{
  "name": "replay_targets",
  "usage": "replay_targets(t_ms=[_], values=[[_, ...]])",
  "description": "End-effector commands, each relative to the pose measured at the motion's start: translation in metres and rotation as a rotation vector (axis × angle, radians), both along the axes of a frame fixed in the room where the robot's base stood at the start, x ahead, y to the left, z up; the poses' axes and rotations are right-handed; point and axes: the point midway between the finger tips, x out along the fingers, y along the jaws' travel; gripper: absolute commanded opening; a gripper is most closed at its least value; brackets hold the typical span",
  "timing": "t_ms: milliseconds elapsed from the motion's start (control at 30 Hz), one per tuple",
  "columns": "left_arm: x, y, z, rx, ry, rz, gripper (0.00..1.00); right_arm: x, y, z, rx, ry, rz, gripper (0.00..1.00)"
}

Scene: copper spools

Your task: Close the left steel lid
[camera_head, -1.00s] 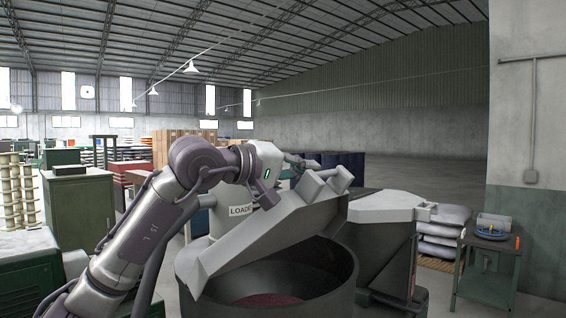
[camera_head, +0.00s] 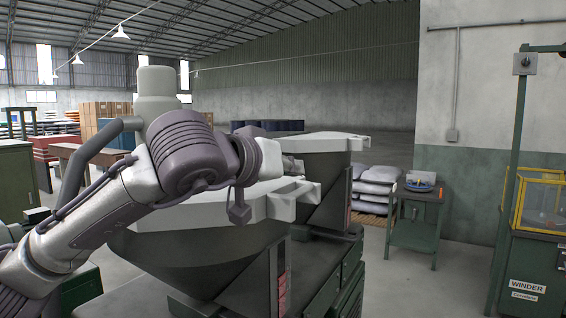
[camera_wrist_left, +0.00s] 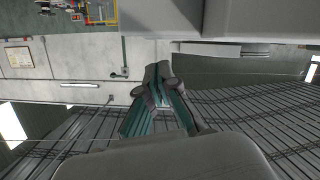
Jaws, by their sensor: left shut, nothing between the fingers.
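The left steel lid (camera_head: 190,211) is a pale grey plate with a handle at its right end. In the head view it lies about level over the dark round hopper (camera_head: 190,260), whose inside is hidden. My left arm crosses in front of the lid and hides part of it. My left gripper (camera_head: 294,168) is mostly hidden behind its wrist, near the lid's far right side; I cannot tell if it touches the lid. In the left wrist view the gripper's fingers (camera_wrist_left: 159,80) are together and empty. My right gripper is not in view.
A second hopper with a level grey lid (camera_head: 325,143) stands just behind on the right. Stacked sacks (camera_head: 376,185), a green side table (camera_head: 416,220) and a winder machine (camera_head: 535,270) stand further right. Open floor lies between the hoppers and the winder.

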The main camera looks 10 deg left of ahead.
Motion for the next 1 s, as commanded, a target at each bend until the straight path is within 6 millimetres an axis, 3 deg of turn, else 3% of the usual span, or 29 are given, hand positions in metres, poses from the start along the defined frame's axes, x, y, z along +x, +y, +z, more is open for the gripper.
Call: replay_targets(t_ms=[100,333,833,1000], values=[[-0.001,-0.002,-0.017,-0.004,0.002,-0.001,0.00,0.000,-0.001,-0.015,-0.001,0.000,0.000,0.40],[-0.001,-0.003,-0.026,-0.005,0.004,-0.001,0.00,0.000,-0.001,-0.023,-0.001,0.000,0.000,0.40],[-0.001,-0.004,-0.033,-0.001,0.017,-0.003,0.00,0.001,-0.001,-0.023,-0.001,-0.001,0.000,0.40],[-0.003,-0.003,-0.021,-0.001,0.015,-0.003,0.00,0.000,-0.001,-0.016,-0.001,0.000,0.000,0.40]])
